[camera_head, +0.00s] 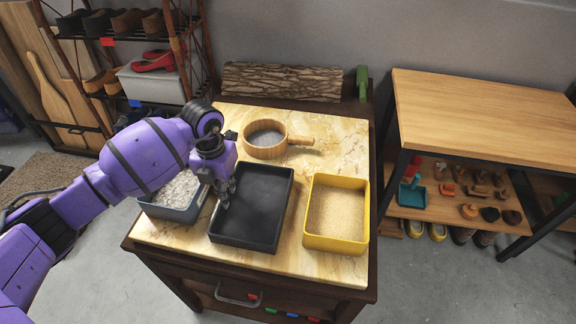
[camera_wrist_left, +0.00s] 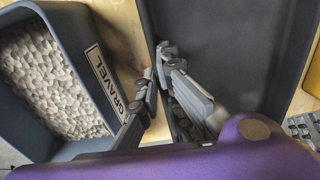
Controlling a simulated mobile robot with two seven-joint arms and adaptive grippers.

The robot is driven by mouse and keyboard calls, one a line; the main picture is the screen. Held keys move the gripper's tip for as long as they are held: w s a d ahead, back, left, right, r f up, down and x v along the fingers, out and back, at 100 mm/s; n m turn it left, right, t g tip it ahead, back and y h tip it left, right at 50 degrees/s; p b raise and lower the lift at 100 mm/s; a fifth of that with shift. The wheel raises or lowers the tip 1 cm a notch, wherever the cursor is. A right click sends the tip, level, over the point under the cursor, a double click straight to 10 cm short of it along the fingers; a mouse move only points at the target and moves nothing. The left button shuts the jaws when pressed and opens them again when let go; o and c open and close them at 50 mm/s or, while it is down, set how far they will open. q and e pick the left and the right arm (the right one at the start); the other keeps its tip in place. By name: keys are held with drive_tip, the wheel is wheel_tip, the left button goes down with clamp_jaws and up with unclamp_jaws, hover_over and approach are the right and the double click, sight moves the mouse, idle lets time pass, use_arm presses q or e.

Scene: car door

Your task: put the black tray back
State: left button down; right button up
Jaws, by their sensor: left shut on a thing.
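The black tray (camera_head: 262,196) stands on the marble-look top of the cabinet, between a grey-blue gravel bin and a yellow bin. It looks empty. My left gripper (camera_head: 226,196) is at the tray's left wall and is shut on that wall. In the left wrist view, the black tray (camera_wrist_left: 225,45) fills the right side, and the fingers of my left gripper (camera_wrist_left: 160,65) close over its near-left edge. Part of that wall is hidden by the fingers. My right gripper is in neither view.
The gravel bin (camera_head: 176,212), labelled GRAVEL in the left wrist view (camera_wrist_left: 50,85), sits close on the tray's left. The yellow bin (camera_head: 338,243) of sand-like grains stands on its right. A wooden round pan (camera_head: 266,153) is behind. A wooden table (camera_head: 485,110) stands further right.

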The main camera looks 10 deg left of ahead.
use_arm(q)
drive_tip(key=shift+r, duration=0.1)
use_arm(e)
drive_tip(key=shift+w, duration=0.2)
use_arm(q)
drive_tip(key=c, duration=1.9)
unclamp_jaws()
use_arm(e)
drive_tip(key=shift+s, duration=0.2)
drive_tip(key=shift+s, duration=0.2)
use_arm(q)
drive_tip(key=shift+r, duration=0.2)
wheel_tip(320, 180, up, 12)
drive_tip(key=shift+a+f, duration=0.1)
drive_tip(key=shift+f, duration=0.1)
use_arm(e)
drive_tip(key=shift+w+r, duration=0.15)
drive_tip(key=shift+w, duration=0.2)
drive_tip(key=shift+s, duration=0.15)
